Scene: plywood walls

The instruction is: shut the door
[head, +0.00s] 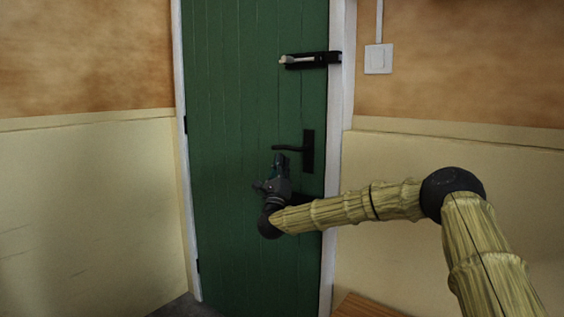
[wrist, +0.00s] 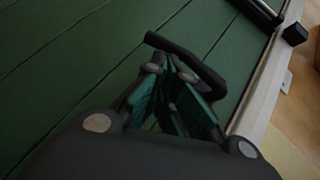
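The green plank door (head: 230,110) stands upright within its white frame (head: 338,110). It looks flush or nearly flush; I cannot tell whether it is latched. A black lever handle (head: 290,148) on a dark plate sits near its right edge, and the lever also shows in the wrist view (wrist: 203,72). My gripper (head: 278,158) is just below the lever, close to the door face. In the wrist view, the fingertips (wrist: 168,62) come together in front of the lever, with nothing visible between them. I cannot tell whether they touch the lever or door.
A black bolt (head: 310,60) is mounted high on the door near the frame. A white light switch (head: 378,59) is on the right wall. A wooden surface (head: 365,306) shows at the bottom right, and grey floor (head: 185,307) at the door's lower left.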

